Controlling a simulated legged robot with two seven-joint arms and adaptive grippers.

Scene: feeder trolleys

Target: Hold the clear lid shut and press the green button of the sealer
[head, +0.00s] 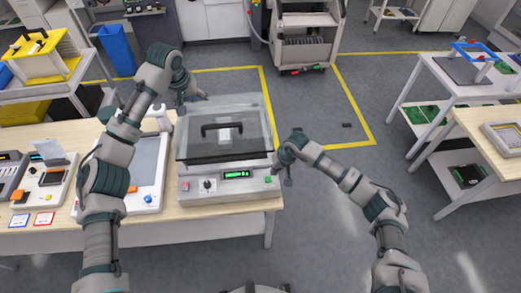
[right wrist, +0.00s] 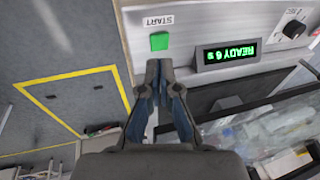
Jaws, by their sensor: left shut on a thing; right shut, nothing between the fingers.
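The sealer (head: 230,191) stands at the right end of the wooden table, with a clear lid (head: 245,122) and black handle on top. The lid lies over the body; I cannot tell whether it is fully seated. My left gripper (head: 202,97) is at the lid's far left corner, shut on what looks like its edge. The green button (right wrist: 159,41) sits beside a START label; it also shows at the front right of the sealer in the head view (head: 268,180). My right gripper (right wrist: 158,66) is shut and empty, its fingertips just short of the button, apparently not touching.
The sealer's display (right wrist: 229,53) reads READY 6 s, beside a black knob (right wrist: 293,29). A tray (head: 148,160) and other devices stand left of the sealer. Right of it is open floor with yellow lines (head: 355,118). A white bench (head: 467,75) stands further right.

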